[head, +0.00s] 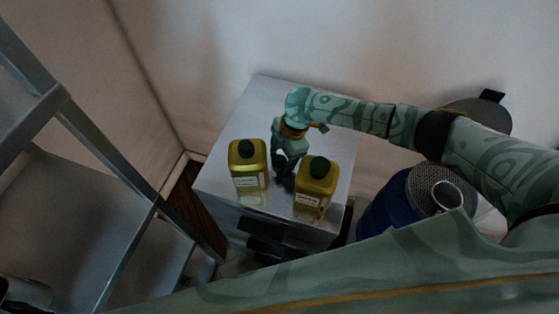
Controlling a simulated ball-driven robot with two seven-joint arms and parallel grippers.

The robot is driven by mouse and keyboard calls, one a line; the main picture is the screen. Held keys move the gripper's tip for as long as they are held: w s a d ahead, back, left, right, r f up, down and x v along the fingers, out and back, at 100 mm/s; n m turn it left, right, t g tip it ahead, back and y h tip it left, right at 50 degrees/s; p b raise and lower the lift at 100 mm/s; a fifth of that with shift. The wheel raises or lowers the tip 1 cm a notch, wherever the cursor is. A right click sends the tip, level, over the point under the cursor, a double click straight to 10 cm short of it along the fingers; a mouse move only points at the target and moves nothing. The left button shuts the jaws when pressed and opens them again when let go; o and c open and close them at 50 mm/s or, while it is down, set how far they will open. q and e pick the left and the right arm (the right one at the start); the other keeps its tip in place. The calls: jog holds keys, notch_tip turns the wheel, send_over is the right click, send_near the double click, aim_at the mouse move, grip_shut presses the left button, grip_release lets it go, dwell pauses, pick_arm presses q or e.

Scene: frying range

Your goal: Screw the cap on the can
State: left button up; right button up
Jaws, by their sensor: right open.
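Two yellow cans stand upright on a grey cabinet top (267,100). The left can (249,180) has a dark cap (246,148) on top. The right can (314,195) also has a dark cap (319,167) on top. I cannot tell how tightly either cap sits. My right gripper (284,176) points down between the two cans, close to the left side of the right can. It is open, and I see nothing held in it. My left gripper is not in view.
A grey shelf rack (85,125) stands at the left. A blue drum (398,208) with a mesh basket (430,182) stands right of the cabinet, below my right arm. A dark round lid (490,112) is behind the arm. The cabinet's back part is clear.

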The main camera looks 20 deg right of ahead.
aim_at(281, 160)
jog(key=c, duration=1)
jog(key=shift+c, duration=0.3)
notch_tip(281, 160, up, 18)
jog(key=p, duration=0.4)
